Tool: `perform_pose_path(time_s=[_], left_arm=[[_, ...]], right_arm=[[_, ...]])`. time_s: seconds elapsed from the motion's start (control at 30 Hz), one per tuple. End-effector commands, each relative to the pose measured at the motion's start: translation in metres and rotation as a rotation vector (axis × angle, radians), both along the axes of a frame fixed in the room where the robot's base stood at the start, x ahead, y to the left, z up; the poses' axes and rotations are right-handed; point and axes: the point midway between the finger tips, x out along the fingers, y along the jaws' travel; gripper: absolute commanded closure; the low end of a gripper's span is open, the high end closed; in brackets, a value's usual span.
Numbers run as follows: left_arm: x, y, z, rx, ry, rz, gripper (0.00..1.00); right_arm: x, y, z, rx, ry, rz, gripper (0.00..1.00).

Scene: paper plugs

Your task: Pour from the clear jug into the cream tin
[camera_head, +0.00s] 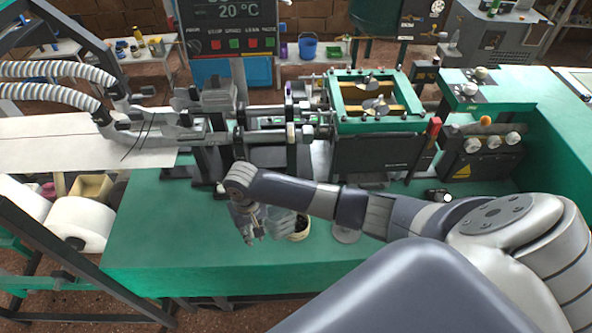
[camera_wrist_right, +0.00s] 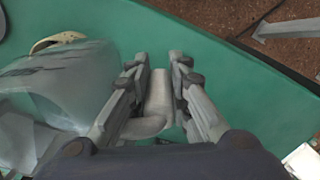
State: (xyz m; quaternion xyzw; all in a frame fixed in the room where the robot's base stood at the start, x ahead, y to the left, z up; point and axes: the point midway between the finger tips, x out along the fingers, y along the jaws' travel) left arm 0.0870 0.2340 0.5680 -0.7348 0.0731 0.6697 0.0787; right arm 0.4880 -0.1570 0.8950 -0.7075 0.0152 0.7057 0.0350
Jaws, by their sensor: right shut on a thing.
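The clear jug (camera_head: 281,222) is at my right gripper (camera_head: 254,235), over the green bench near its front. In the wrist view, the fingers (camera_wrist_right: 160,65) are shut on the jug's handle (camera_wrist_right: 157,100), and the see-through body (camera_wrist_right: 55,95) lies to the left. The cream tin (camera_head: 303,231) stands just right of the jug in the head view, partly hidden by the jug and my arm. Its rim (camera_wrist_right: 58,41) shows past the jug in the wrist view. I cannot tell the jug's exact tilt or any flow. My left gripper is not in view.
A machine with a green frame (camera_head: 378,76) stands behind my right arm. A round, pale item (camera_head: 346,234) and a small dark cylinder (camera_head: 437,195) are on the bench to the right. The bench's front left (camera_head: 165,235) is clear.

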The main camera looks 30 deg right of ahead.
Motion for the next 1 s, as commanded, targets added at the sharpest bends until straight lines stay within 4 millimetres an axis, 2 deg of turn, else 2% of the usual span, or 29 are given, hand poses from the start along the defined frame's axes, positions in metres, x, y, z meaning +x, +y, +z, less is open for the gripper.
perform_pose_path(time_s=[0.33, 0.63, 1.0], left_arm=[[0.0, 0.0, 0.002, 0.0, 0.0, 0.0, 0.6], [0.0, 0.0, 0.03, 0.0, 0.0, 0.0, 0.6], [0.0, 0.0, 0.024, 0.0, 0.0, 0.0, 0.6]], right_arm=[[0.0, -0.003, -0.002, -0.039, 0.002, -0.002, 1.0], [0.0, -0.003, 0.022, -0.037, 0.002, -0.001, 1.0], [0.0, -0.003, 0.036, -0.037, 0.002, -0.001, 1.0]])
